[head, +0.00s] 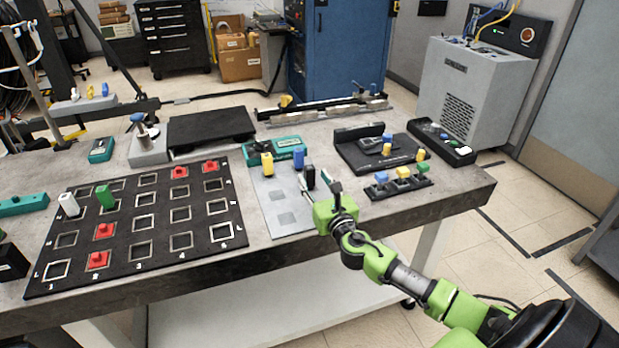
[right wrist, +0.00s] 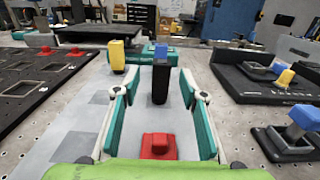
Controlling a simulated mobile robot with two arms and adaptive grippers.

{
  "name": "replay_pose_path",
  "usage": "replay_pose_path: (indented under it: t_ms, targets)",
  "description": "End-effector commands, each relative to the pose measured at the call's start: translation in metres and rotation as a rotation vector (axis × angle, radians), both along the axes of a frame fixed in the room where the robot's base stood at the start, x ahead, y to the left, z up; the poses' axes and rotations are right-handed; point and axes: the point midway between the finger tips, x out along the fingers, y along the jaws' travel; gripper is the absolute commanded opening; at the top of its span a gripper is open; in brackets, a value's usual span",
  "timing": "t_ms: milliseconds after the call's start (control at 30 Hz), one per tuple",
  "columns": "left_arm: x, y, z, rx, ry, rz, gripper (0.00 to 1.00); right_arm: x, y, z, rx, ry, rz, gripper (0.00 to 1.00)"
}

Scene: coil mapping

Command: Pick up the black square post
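The black square post (head: 310,176) stands upright on a light grey plate (head: 276,225). In the right wrist view the black post (right wrist: 160,86) shows between my fingertips, with a gap on each side. Whether the tips reach past it I cannot tell. My right gripper (head: 319,182) is open beside the post in the head view; its fingers (right wrist: 157,76) are spread in the wrist view. A blue post (head: 298,158) stands just behind the black one, and a yellow post (head: 267,163) to its left. My left gripper is not in view.
A red block (right wrist: 158,146) sits low between my fingers. A black board (head: 122,254) with square frames and red, white and green pieces lies left. A teal device (head: 288,147) is behind the posts. Right stand a black fixture (head: 370,153) and small coloured blocks (head: 403,172).

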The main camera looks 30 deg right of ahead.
Motion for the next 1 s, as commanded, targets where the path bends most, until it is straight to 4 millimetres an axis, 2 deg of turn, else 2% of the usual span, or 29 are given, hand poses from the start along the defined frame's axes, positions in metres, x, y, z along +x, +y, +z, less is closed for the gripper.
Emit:
replay_pose_path:
  t_ms: [200,333,667,800,833,1000]
  targets:
    - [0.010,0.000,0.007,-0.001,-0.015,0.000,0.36,0.028,-0.009,0.009,0.001,-0.002,-0.002,0.39]
    - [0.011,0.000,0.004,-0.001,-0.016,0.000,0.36,0.043,-0.013,0.007,0.000,-0.002,-0.002,0.39]
    - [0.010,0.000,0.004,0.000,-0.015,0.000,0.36,0.049,-0.014,0.007,0.000,-0.001,0.000,0.39]
    - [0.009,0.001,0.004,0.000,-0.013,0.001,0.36,0.048,-0.014,0.007,0.000,-0.001,0.000,0.05]
    - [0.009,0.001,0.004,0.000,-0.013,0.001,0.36,0.048,-0.014,0.007,0.000,-0.001,0.000,0.00]
    - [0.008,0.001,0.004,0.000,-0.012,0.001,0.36,0.048,-0.014,0.007,0.000,-0.001,0.000,0.00]
